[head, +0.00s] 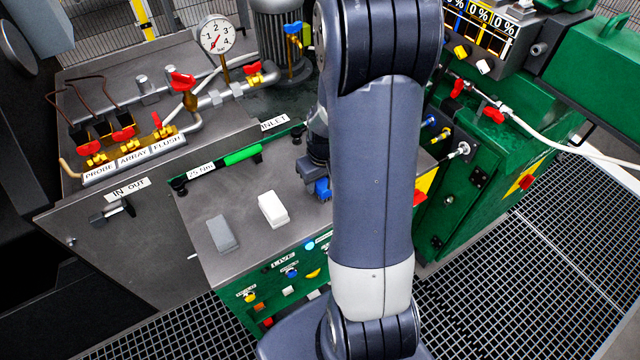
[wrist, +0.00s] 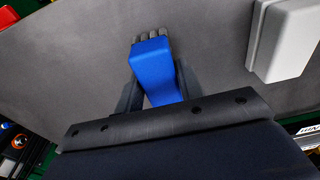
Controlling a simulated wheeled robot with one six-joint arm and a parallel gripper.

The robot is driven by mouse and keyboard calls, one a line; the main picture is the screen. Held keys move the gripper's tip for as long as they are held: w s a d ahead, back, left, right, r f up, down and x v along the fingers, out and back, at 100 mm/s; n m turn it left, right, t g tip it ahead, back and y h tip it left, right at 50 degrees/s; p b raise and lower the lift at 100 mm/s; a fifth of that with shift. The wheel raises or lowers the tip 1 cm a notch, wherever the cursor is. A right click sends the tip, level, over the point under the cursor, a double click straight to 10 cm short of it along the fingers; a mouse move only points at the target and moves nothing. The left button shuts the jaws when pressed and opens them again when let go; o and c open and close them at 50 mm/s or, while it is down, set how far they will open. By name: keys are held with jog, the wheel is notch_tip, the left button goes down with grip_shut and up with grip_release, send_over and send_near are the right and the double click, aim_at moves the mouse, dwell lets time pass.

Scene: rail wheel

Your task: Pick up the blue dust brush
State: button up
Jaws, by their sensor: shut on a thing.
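The blue dust brush (wrist: 156,72) is between the two dark fingers of my gripper (wrist: 155,85) in the wrist view. Its grey bristles show at the far end, over the grey top of the cabinet. My gripper is shut on its blue body. In the head view the brush (head: 322,188) is a small blue patch beside my gripper (head: 312,178), partly hidden by my arm. I cannot tell whether the bristles touch the cabinet top.
On the grey cabinet top (head: 240,190) stand a white block (head: 273,209) and a grey block (head: 222,233), left of the brush. A green handle (head: 242,155) lies along the back edge. Pipes and a gauge (head: 215,35) stand behind; a green machine (head: 485,180) is at right.

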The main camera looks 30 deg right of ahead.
jog(key=shift+c, duration=1)
notch_tip(320, 180, up, 10)
jog(key=shift+r, duration=0.1)
jog(key=o, duration=0.4)
jog(key=shift+c, duration=1.4)
jog(key=shift+a, duration=0.1)
